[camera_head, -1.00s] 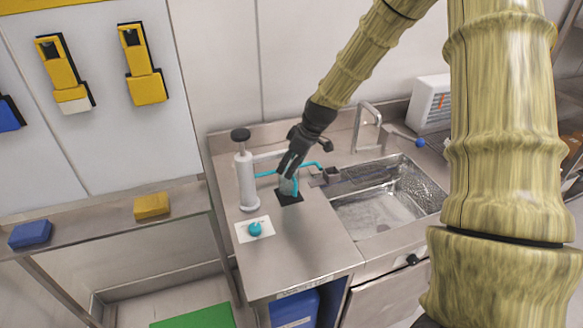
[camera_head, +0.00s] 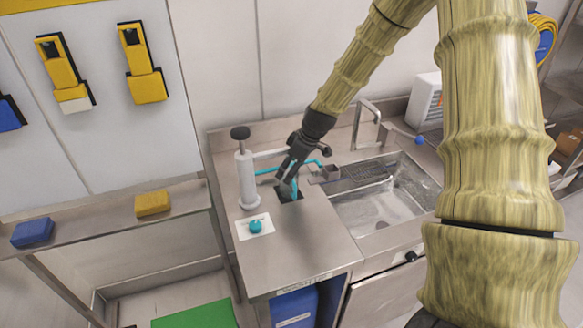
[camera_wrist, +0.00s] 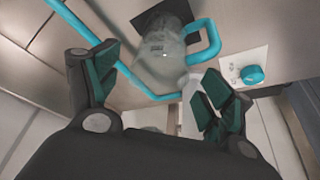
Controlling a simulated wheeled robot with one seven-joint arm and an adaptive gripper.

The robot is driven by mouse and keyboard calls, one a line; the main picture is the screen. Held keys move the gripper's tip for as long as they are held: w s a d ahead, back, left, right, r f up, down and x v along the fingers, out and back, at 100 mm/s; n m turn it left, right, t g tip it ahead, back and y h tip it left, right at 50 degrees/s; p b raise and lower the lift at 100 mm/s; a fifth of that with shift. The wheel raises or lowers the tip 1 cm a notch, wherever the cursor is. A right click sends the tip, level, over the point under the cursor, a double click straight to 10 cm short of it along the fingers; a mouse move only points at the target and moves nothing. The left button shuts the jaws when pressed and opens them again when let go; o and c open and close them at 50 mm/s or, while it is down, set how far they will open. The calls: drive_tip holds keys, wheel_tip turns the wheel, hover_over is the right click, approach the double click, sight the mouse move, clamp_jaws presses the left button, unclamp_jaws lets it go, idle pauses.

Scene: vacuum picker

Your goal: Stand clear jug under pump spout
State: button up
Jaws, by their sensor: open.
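The clear jug (camera_wrist: 160,58) with its teal handle (camera_wrist: 212,42) is at the black square mat (camera_wrist: 192,12) in the wrist view. It looks upright there. In the head view the jug (camera_head: 285,190) is mostly hidden by my gripper (camera_head: 285,182). My gripper is open, and in the wrist view its fingers (camera_wrist: 155,95) are spread wide with the jug ahead, apparently not clamped. The white pump (camera_head: 246,178) with a black knob stands just left of the jug. Its spout (camera_head: 270,153) reaches right, behind my gripper; its exact alignment over the jug is unclear.
A teal bar (camera_head: 310,163) runs close behind my gripper and crosses the wrist view. A white card with a teal knob (camera_head: 255,227) lies in front of the pump. The sink (camera_head: 375,210) and faucet (camera_head: 366,120) are to the right. The front counter is clear.

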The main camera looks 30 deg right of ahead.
drive_tip(key=shift+r, duration=0.2)
drive_tip(key=b+v, duration=0.2)
drive_tip(key=v, duration=1)
drive_tip(key=shift+b, duration=0.3)
drive_tip(key=shift+w, duration=0.1)
